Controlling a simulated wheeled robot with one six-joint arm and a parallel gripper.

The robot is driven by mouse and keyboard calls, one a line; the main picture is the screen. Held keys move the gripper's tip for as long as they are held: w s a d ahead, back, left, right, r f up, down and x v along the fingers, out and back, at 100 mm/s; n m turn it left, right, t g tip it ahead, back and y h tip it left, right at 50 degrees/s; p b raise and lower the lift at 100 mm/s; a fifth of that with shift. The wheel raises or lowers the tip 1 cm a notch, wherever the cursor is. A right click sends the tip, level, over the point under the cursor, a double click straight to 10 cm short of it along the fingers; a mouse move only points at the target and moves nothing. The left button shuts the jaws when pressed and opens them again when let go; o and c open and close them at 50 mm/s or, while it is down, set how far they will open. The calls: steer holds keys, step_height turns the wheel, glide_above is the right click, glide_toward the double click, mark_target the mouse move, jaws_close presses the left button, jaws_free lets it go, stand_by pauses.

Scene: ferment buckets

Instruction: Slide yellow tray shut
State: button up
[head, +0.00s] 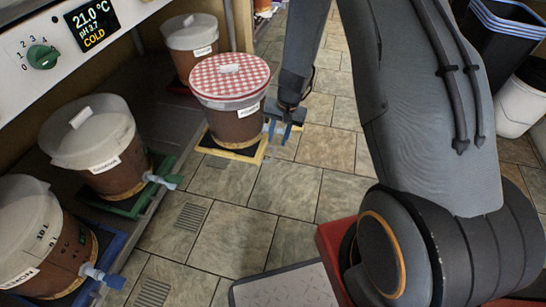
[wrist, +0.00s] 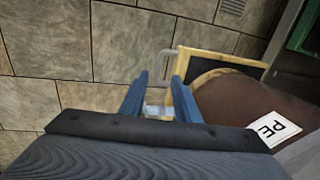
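The yellow tray (head: 252,156) has a dark middle and stands pulled out from the low shelf, over the tiled floor. A brown bucket (head: 232,124) with a red-checked cover (head: 230,76) stands on it. In the wrist view the tray's yellow edge (wrist: 183,98) has a grey loop handle (wrist: 164,62). My gripper (head: 284,126) is at the tray's outer side, by the bucket's tap. In the wrist view its blue fingers (wrist: 160,82) are apart, with the handle just beyond the tips and a pale piece between them. I cannot tell whether they touch the handle.
A green tray (head: 125,206) and a blue tray (head: 105,240), each with a lidded bucket, sit on the shelf (head: 150,212) at left. Another bucket (head: 190,62) stands behind. A control panel (head: 70,45) overhangs the shelf. Bins (head: 500,45) stand at right.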

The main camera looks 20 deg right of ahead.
mark_target(273, 155)
steer(key=shift+w+a+f+b, duration=0.2)
steer(key=shift+f+b, duration=0.3)
steer(key=shift+f, duration=0.95)
steer(key=shift+w+a+f+b, duration=0.15)
steer(key=shift+f+b, duration=0.4)
steer(key=shift+f, duration=0.9)
steer(key=shift+w+a+f+b, duration=0.1)
steer(key=shift+a+f+b, duration=0.3)
steer(key=shift+f, duration=1.05)
steer(key=shift+d, duration=0.15)
jaws_close()
